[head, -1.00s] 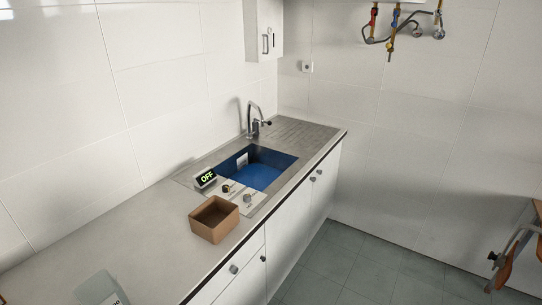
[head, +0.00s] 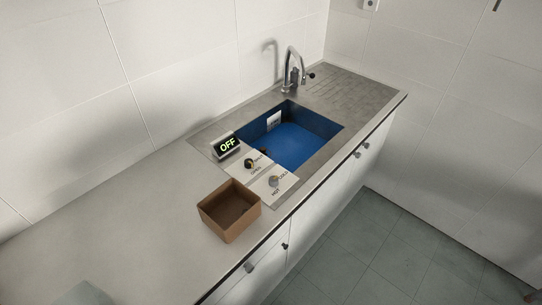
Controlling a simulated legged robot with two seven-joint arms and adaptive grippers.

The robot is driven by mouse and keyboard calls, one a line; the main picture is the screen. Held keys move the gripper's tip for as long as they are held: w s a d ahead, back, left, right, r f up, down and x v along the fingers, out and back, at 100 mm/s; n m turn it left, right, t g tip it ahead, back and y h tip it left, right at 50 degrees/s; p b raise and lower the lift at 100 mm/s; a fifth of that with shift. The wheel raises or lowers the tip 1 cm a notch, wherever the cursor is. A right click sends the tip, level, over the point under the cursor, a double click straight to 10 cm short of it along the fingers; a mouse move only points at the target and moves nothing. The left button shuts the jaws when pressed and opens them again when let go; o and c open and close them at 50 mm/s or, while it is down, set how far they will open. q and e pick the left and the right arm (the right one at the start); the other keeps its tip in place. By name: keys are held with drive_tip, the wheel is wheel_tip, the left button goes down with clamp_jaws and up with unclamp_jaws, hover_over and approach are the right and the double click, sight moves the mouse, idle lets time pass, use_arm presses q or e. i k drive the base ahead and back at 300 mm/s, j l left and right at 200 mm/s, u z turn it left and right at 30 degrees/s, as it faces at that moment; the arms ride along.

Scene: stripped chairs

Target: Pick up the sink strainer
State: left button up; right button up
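I cannot clearly make out a sink strainer. The blue-lined sink basin (head: 300,142) is set in the metal counter section, and a small dark shape at its near left edge is too small to identify. Beside the basin, a white panel (head: 284,189) carries a dark knob (head: 250,163) and a greyish knob (head: 274,181), with lettering around them. An open, brown box (head: 230,225) stands on the counter in front of the panel; its visible inside looks empty. Neither of my grippers is in view.
A display reading OFF (head: 227,146) stands at the basin's left corner. A chrome faucet (head: 289,70) rises behind the basin, with a ribbed drainboard (head: 355,85) to its right. The left counter (head: 130,215) is mostly bare; a pale object (head: 85,294) is cut off at the bottom.

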sight(263, 150)
drive_tip(key=i+l, duration=0.2)
drive_tip(key=l, duration=0.2)
drive_tip(key=i+l, duration=0.25)
drive_tip(key=i+l+z, duration=0.1)
drive_tip(key=l, duration=0.4)
drive_tip(key=i, duration=0.1)
